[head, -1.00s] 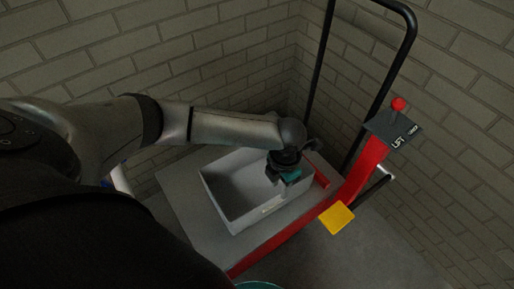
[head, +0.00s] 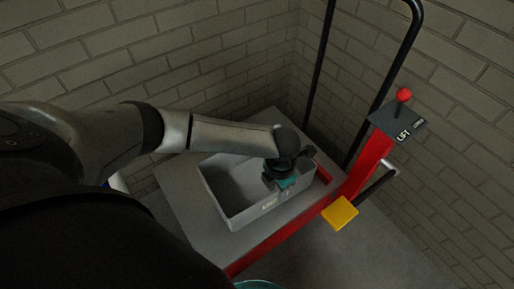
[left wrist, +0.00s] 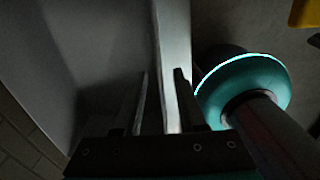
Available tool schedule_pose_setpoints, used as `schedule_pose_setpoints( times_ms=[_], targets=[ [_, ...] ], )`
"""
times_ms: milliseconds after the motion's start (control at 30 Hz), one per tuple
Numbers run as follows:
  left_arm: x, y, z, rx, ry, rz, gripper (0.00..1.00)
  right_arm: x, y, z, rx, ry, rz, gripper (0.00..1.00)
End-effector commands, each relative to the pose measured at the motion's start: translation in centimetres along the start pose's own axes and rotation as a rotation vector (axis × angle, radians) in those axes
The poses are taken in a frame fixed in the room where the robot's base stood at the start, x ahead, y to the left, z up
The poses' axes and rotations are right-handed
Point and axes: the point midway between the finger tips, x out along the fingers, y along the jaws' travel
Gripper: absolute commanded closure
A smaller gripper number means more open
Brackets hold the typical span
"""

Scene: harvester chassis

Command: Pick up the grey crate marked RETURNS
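The grey crate (head: 238,215) sits open-topped on the grey platform of a red lift cart. A small pale label (head: 269,202) is on its near wall, too small to read. My left gripper (head: 286,188) is over the crate's near wall, towards its right end. In the left wrist view the two dark fingers (left wrist: 161,95) point down on either side of the pale crate rim (left wrist: 172,35). They look open, with a gap beside the wall. The gripper hides part of the near wall. My right gripper is not in view.
The grey platform (head: 178,185) has a red edge, a red post, a yellow pedal (head: 340,213) and a black handle (head: 398,75). Brick walls (head: 180,50) stand close behind. A teal round thing (left wrist: 245,85) is close beside the fingers in the left wrist view.

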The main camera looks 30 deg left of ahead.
Motion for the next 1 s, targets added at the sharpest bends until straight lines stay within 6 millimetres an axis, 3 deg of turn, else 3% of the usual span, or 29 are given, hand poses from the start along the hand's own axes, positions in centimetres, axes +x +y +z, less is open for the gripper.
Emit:
schedule_pose_setpoints(
  times_ms=[367,700,1000],
  targets=[
    [0.39,-0.04,0.01,0.001,0.000,0.000,0.60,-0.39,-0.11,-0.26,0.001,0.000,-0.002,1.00],
    [0.38,-0.04,0.02,0.001,0.000,-0.001,0.98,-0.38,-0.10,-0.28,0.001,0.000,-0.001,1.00],
    [0.37,-0.03,0.02,0.001,-0.001,-0.001,1.00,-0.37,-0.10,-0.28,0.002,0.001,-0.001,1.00]
  ],
)
